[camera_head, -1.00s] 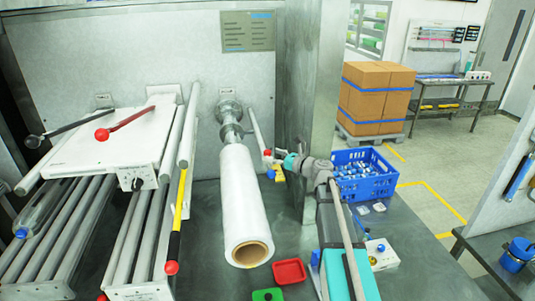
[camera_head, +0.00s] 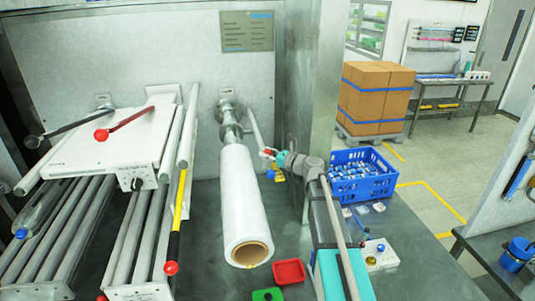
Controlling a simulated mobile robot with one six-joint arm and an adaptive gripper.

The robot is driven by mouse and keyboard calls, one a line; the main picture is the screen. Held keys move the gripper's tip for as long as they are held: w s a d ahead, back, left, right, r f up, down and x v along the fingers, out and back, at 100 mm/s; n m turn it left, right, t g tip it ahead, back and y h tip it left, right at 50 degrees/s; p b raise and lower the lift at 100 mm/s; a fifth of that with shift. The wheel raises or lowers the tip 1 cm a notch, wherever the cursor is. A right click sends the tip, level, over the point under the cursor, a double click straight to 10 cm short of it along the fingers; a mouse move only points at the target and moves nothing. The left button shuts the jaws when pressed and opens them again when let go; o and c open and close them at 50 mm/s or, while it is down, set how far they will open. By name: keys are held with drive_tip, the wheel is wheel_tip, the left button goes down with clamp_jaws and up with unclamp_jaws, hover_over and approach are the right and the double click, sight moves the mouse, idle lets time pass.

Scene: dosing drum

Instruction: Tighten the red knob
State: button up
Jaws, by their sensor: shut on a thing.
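A small red knob (camera_head: 265,153) shows just right of the white roll, near the lower end of a thin grey rod (camera_head: 255,130). My gripper (camera_head: 270,154) comes from the right and its fingertips are shut on the red knob. The fingers are small in this view and partly cover the knob, so its exact seating between them is hard to see. My arm runs from the gripper down to the bottom right.
The white roll (camera_head: 243,205) lies close left of my gripper. A metal post (camera_head: 312,90) rises behind it. A blue crate (camera_head: 362,187) stands right of my arm. A red tray (camera_head: 289,272) and a green tray (camera_head: 267,295) lie below. A red-knobbed lever (camera_head: 115,130) is at left.

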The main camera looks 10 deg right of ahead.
clamp_jaws()
drive_tip(key=shift+h, duration=0.3)
drive_tip(key=shift+s+m+t+h, duration=0.1)
drive_tip(key=shift+m+t+h, duration=0.5)
drive_tip(key=shift+m+t, duration=0.1)
drive_tip(key=shift+m+t+h, duration=0.7)
drive_tip(key=shift+m+h, duration=0.1)
drive_tip(key=shift+h, duration=0.2)
drive_tip(key=o, duration=0.8)
unclamp_jaws()
